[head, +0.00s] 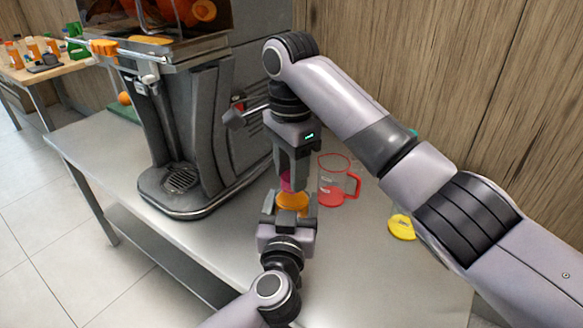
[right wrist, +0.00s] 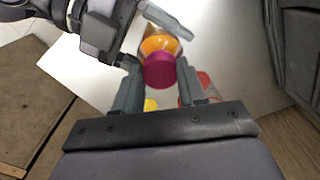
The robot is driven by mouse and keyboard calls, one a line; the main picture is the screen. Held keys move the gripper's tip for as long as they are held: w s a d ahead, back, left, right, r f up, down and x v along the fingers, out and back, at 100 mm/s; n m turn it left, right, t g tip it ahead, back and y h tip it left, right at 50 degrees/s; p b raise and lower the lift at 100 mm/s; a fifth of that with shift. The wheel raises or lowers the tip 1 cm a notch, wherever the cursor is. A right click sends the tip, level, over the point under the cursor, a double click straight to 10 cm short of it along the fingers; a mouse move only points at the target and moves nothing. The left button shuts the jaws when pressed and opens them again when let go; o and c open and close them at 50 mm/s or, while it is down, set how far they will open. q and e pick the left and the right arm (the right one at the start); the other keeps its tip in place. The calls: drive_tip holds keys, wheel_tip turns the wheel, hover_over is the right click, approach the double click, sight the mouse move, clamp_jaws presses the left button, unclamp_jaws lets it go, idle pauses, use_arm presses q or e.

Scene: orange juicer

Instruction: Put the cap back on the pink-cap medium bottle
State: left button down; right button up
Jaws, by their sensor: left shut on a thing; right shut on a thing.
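The pink cap (head: 287,182) is between the fingers of my right gripper (head: 290,180), which points down and is shut on it. The medium bottle (head: 292,201), with orange contents, is directly below the cap. My left gripper (head: 289,208) reaches in from the front and is shut around the bottle. In the right wrist view the cap (right wrist: 159,71) lines up over the bottle's mouth end, and the bottle (right wrist: 160,44) shows behind it. The fingers and cap hide the bottle's neck, so I cannot tell whether the cap is seated or only held against it.
A red-tinted clear jug (head: 331,185) stands close to the right of the grippers. A yellow lid-like object (head: 401,227) lies further right. The large juicer (head: 190,130) stands to the left. The steel table (head: 225,235) is clear at the front. A wooden wall is behind.

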drive_tip(key=m, duration=0.7)
drive_tip(key=shift+w, duration=0.1)
drive_tip(key=m, duration=0.7)
drive_tip(key=shift+m, duration=0.3)
drive_tip(key=o, duration=1)
drive_tip(key=shift+r, duration=2.2)
drive_tip(key=shift+c, duration=0.4)
